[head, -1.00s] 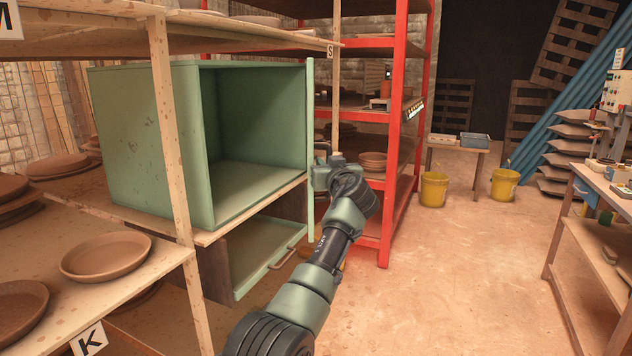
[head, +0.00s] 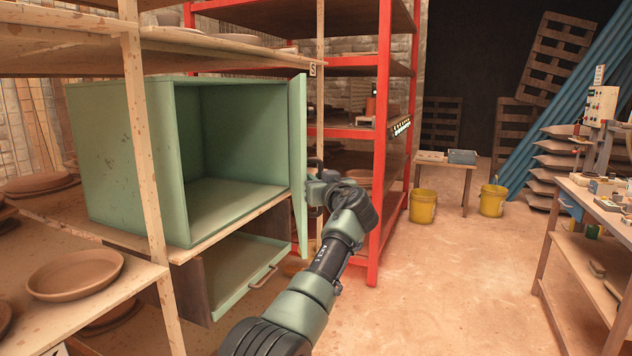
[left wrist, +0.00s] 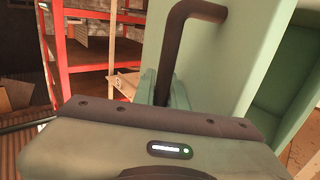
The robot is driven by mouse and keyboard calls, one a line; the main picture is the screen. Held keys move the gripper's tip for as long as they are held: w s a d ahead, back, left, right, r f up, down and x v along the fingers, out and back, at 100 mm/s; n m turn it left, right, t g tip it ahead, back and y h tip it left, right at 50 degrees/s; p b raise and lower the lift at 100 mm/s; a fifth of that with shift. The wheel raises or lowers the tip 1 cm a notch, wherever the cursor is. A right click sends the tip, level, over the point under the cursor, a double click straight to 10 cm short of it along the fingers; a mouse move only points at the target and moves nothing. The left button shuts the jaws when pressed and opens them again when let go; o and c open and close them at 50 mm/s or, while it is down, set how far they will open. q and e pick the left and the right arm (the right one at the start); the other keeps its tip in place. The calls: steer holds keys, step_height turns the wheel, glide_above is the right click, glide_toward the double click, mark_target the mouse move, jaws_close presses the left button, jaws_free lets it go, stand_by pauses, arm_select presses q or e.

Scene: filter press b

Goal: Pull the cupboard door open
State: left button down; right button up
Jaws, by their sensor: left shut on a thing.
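The green cupboard (head: 125,150) stands on a wooden shelf with its front open, and its inside looks empty. Its door (head: 298,150) stands out from the right side of the opening, seen at a narrow angle. In the left wrist view the door (left wrist: 216,75) is a pale green panel with a dark bent bar handle (left wrist: 183,42). My left gripper (head: 314,188) is at the door's outer side, shut on the handle. In the wrist view its fingers (left wrist: 164,90) meet the lower part of the bar. My right gripper is not in view.
A green drawer front (head: 245,280) with a handle sits below the cupboard. A wooden shelf post (head: 150,170) stands in front of the cupboard's left part. A red rack (head: 382,150) is close behind my left gripper. The floor (head: 440,285) to the right is clear.

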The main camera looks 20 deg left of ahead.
arm_select(q)
steer(key=c, duration=1.7)
jaws_free()
steer(key=shift+d+f, duration=0.2)
steer(key=shift+f, duration=0.15)
steer(key=shift+s+d+r, duration=0.1)
steer(key=shift+r, duration=0.15)
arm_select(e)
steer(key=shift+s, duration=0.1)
